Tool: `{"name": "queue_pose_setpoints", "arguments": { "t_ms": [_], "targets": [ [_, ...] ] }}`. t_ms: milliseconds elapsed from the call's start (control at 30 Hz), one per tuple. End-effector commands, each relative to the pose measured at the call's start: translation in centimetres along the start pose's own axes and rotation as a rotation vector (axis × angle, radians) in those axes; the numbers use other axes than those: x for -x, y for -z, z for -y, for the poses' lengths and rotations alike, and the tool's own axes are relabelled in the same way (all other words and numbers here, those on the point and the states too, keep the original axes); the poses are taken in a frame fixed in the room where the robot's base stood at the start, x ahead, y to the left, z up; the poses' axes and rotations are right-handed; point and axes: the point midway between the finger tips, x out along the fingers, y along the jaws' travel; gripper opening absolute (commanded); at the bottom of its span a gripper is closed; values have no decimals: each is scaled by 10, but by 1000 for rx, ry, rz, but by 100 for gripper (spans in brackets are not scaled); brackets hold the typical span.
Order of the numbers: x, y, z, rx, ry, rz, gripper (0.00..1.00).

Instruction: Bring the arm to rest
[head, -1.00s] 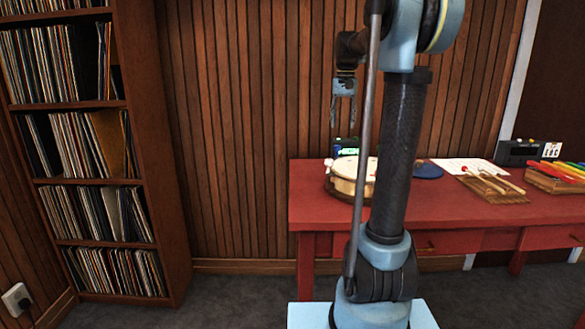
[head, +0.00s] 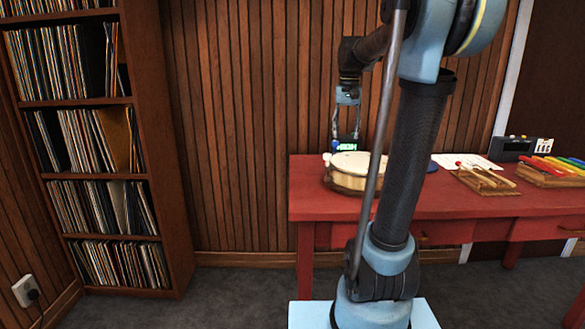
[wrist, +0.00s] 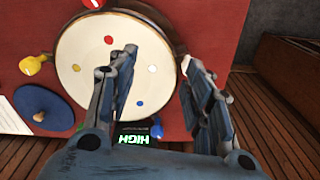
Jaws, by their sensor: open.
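My gripper (head: 346,134) hangs above the back left part of the red table in the head view, fingers pointing down. In the wrist view its two fingers (wrist: 160,85) are spread apart with nothing between them. Below them in that view is a round drum (wrist: 75,50) with a pale head and coloured dots. The drum also stands near the table's left end in the head view (head: 350,164). My arm's upper links hide part of the table.
The red table (head: 440,208) also holds a lit green display (head: 345,145), mallets on a wooden rack (head: 486,181), a colourful xylophone (head: 556,170) and a dark device (head: 513,148). A record shelf (head: 150,120) stands at left. The wall gap between is clear.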

Motion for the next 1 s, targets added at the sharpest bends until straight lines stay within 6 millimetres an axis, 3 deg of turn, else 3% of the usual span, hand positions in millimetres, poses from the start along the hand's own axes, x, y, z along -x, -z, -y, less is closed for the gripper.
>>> {"name": "queue_pose_setpoints", "arguments": {
  "t_ms": [467, 1000],
  "targets": [
    [-74, -127, -30, 87, 9, -64, 46],
    [-204, -254, -56, 196, 13, -140, 46]
  ]
}}
